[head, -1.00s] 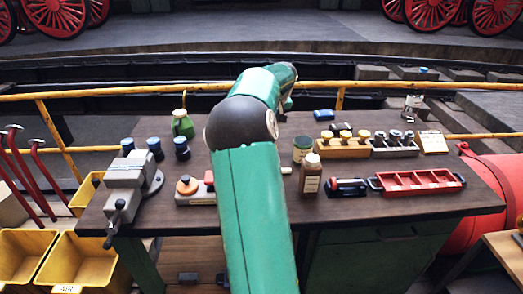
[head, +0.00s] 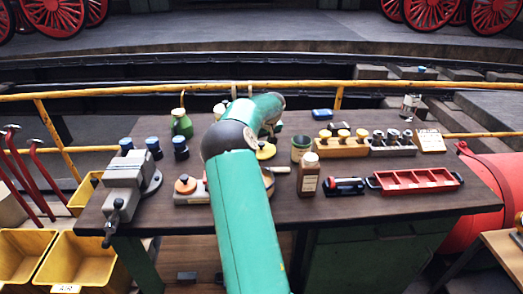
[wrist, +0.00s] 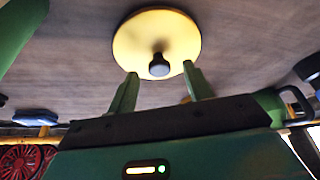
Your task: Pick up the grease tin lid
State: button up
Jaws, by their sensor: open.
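The grease tin lid is a round yellow disc with a dark knob at its middle. It lies on the brown workbench in the head view (head: 267,151), partly hidden behind my arm. In the wrist view the lid (wrist: 137,35) is at the top middle, with its knob toward my gripper. My gripper (wrist: 160,88) is open and empty, with its two green fingers apart near the lid's edge, one on either side of the knob. I cannot tell whether the fingers touch the lid.
A red tray (head: 417,181) is farther right. A green oil can (head: 181,124) and a grey vise (head: 127,180) are left. A yellow rail (head: 120,92) runs behind the workbench (head: 400,208).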

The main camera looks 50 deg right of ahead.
jog(key=shift+w+d+f, duration=0.15)
jog(key=shift+w+f, duration=0.05)
jog(key=shift+f, duration=0.4)
jog(key=c, duration=1.1)
jog(key=shift+o, duration=0.2)
jog(key=shift+r, duration=0.15)
